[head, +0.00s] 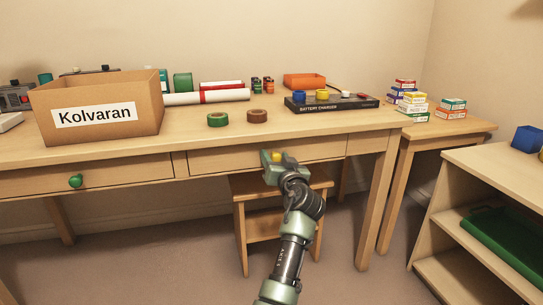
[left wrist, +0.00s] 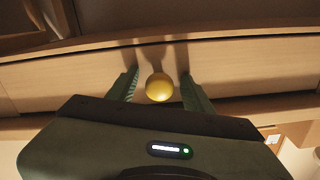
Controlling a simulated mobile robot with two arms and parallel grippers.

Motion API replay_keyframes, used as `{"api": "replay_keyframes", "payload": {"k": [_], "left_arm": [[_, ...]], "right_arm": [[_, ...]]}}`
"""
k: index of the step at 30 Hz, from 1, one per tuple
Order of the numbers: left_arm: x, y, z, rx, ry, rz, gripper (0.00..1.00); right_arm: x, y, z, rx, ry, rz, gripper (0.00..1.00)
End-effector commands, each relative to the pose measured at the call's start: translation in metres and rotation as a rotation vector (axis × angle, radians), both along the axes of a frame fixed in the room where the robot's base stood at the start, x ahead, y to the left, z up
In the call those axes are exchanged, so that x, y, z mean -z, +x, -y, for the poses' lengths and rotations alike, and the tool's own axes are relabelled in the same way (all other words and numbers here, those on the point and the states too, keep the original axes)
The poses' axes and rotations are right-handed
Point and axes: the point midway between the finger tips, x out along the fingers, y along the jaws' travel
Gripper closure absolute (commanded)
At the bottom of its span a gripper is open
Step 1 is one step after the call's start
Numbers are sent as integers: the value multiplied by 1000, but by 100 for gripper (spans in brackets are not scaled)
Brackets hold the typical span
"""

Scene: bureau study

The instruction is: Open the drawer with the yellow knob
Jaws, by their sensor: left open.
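The desk has two drawers side by side. The right drawer (head: 225,159) has a yellow knob (head: 277,157) and is shut. The left drawer (head: 120,175) has a green knob (head: 75,181) and is also shut. My left gripper (head: 272,157) is at the yellow knob, in front of the drawer. In the left wrist view the yellow knob (left wrist: 159,87) sits between my two open fingers, with a gap on each side. The gripper covers part of the drawer front in the head view. My right gripper is not in view.
A wooden stool (head: 250,191) stands under the desk, behind my arm. On the desk are a cardboard box (head: 100,128) marked Kolvaran, tape rolls (head: 217,120) and a battery charger (head: 335,104). A shelf unit (head: 480,165) stands at right.

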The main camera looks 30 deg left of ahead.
Motion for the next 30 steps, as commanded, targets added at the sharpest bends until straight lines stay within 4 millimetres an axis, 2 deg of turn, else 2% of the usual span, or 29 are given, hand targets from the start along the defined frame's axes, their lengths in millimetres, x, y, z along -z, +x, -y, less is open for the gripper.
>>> {"api": "replay_keyframes", "payload": {"k": [5, 11, 30], "left_arm": [[-1, 0, 0, 1, 1, 2, 48], [-1, 0, 0, 1, 1, 2, 100], [0, 0, 0, 1, 1, 0, 100]], "right_arm": [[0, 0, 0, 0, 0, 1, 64], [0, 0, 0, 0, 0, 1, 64], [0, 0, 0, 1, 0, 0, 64]]}}
